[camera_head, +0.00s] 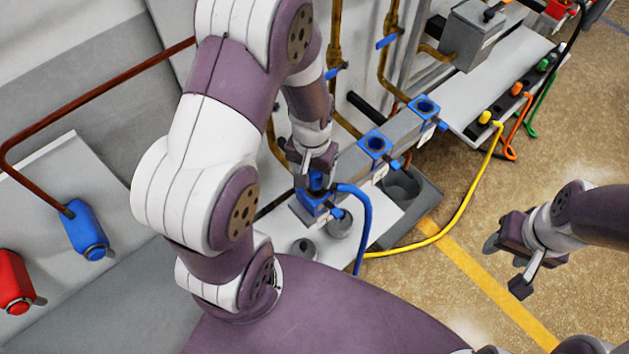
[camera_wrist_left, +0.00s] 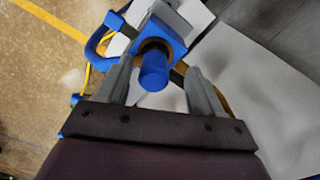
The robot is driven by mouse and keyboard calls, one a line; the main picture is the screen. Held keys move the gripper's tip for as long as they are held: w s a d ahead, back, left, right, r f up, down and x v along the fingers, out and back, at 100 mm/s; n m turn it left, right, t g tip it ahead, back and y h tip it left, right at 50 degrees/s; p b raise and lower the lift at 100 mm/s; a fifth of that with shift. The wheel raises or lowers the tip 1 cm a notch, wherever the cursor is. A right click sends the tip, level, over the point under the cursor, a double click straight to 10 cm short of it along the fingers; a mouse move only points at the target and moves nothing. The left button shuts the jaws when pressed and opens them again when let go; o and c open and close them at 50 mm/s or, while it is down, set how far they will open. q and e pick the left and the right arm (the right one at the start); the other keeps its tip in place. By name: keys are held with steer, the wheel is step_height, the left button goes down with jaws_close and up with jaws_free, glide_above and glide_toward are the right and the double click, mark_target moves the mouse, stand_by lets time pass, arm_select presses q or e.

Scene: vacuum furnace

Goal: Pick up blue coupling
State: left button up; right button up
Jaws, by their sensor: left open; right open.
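The blue coupling (camera_wrist_left: 153,72) shows as a round blue body in the left wrist view, set in a square blue socket block (camera_wrist_left: 160,35). In the head view the coupling (camera_head: 316,182) is partly hidden by my left gripper (camera_head: 312,168); its blue socket block (camera_head: 313,203) shows below. A blue hose (camera_head: 364,215) curves down on the right of it. My left gripper (camera_wrist_left: 160,78) is open, with one finger on each side of the coupling; I cannot tell whether they touch it. My right gripper (camera_head: 506,266) is open and empty above the floor at the right.
Two more blue socket blocks (camera_head: 375,144) (camera_head: 425,107) lie along the grey rail. Yellow (camera_head: 470,195), orange and green hoses are at the right. A blue valve (camera_head: 86,230) and a red valve (camera_head: 15,283) are at the left. Open floor lies around my right gripper.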

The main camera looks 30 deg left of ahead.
arm_select(q)
steer(key=f, duration=0.2)
steer(key=w, duration=0.1)
steer(key=shift+w+d+f, duration=0.1)
steer(key=shift+d+f, duration=0.3)
steer(key=shift+s+a, duration=0.1)
steer(key=shift+s, duration=0.1)
steer(key=shift+s+a+r, duration=0.1)
steer(key=shift+s+a, duration=0.05)
steer(key=shift+s, duration=0.05)
steer(key=shift+c, duration=0.9)
steer(key=c, duration=0.6)
steer(key=shift+w, duration=0.1)
steer(key=c, duration=0.5)
steer(key=shift+w, duration=0.15)
jaws_close()
